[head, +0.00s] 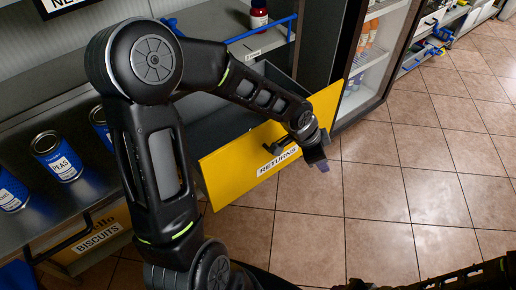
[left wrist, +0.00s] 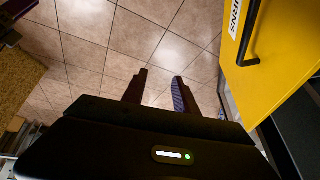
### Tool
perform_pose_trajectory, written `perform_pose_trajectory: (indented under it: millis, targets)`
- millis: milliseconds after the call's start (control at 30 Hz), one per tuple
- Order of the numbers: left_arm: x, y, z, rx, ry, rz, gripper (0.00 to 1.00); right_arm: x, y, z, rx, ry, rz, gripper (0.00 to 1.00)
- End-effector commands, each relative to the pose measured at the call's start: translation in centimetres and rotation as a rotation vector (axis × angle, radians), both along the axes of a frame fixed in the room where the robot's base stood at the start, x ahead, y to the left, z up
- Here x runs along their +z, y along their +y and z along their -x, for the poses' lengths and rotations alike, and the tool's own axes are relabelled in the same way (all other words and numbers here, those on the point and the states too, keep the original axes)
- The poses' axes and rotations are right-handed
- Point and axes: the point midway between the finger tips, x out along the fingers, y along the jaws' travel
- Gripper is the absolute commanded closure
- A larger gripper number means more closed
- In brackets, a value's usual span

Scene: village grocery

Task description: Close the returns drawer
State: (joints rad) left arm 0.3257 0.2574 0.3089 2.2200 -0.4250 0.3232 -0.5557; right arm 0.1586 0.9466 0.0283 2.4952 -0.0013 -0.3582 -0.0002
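The returns drawer (head: 225,172) has a yellow front with a white RETURNS label and stands pulled out from the counter, its grey inside showing behind the front. Its dark handle (head: 280,146) is partly hidden by my left arm in the head view. In the left wrist view the yellow front (left wrist: 287,45) and the black bar handle (left wrist: 249,38) are at the upper right. My left gripper (head: 319,163) is in front of the drawer's right part, beside the handle. Its fingers (left wrist: 159,92) are apart with bare floor between them. My right gripper is out of view.
Tiled floor (head: 400,180) in front is clear.

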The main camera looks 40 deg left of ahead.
Motion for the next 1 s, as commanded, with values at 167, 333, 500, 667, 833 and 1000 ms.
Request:
perform_pose_trajectory:
  millis: [167, 333, 500, 667, 833, 1000]
  targets:
    - [6.5, 8.2, 1.6, -0.559, 0.049, -0.509, 0.81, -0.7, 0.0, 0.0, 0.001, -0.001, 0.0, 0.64]
    - [7.2, 12.1, 5.2, -0.897, 0.242, -0.677, 0.94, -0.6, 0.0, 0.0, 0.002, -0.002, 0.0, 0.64]
    - [7.2, 12.4, 5.8, -0.982, 0.267, -0.686, 1.0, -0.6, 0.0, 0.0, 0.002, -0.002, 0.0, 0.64]
    - [7.1, 12.4, 5.8, -0.982, 0.266, -0.685, 1.0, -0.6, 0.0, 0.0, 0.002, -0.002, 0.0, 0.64]
    - [6.9, 12.4, 5.8, -0.98, 0.267, -0.684, 1.0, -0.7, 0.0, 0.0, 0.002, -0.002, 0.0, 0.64]
    - [5.7, 12.7, 5.8, -0.979, 0.267, -0.682, 1.0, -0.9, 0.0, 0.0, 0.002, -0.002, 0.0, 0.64]
